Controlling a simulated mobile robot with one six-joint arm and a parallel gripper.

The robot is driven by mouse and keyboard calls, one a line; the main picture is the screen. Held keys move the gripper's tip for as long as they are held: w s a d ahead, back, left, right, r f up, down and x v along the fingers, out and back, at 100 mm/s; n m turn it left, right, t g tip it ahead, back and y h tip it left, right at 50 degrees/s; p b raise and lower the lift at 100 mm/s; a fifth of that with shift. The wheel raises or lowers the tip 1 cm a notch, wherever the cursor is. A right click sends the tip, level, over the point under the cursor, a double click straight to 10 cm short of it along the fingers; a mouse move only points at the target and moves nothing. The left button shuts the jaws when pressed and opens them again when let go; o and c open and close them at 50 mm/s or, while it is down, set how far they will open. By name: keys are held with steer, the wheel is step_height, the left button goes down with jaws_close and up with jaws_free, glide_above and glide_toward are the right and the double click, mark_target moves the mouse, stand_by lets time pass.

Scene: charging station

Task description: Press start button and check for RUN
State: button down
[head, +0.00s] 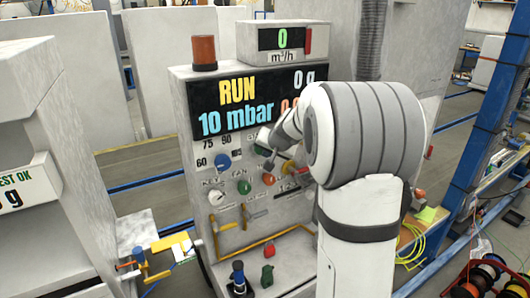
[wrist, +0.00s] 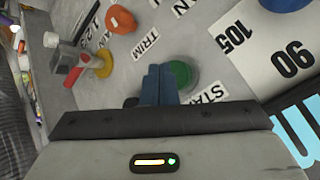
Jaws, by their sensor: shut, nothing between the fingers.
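The machine's display (head: 232,103) reads RUN in yellow, with 10 mbar in blue and 0 g in white. In the head view the button (head: 261,150) is mostly covered by my arm. My gripper (wrist: 159,71) is shut and empty. Its blue-grey fingertips are at the left edge of the button and overlap it in the picture. I cannot tell whether they touch it. In the head view the gripper (head: 270,161) is close against the panel.
An orange knob (wrist: 122,18) and a red-handled valve (wrist: 88,64) stick out near the gripper. A blue knob (head: 222,161) and a green FAN knob (head: 243,187) are lower left. An orange beacon (head: 204,50) stands on top. A blue post (head: 490,130) is at right.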

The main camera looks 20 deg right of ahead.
steer(key=shift+s, duration=0.1)
steer(key=s+b, duration=0.1)
steer(key=s, duration=0.1)
steer(key=s+d+b, duration=0.1)
steer(key=s+b, duration=0.1)
steer(key=shift+s, duration=0.35)
stand_by(0.7)
steer(key=shift+s, duration=0.1)
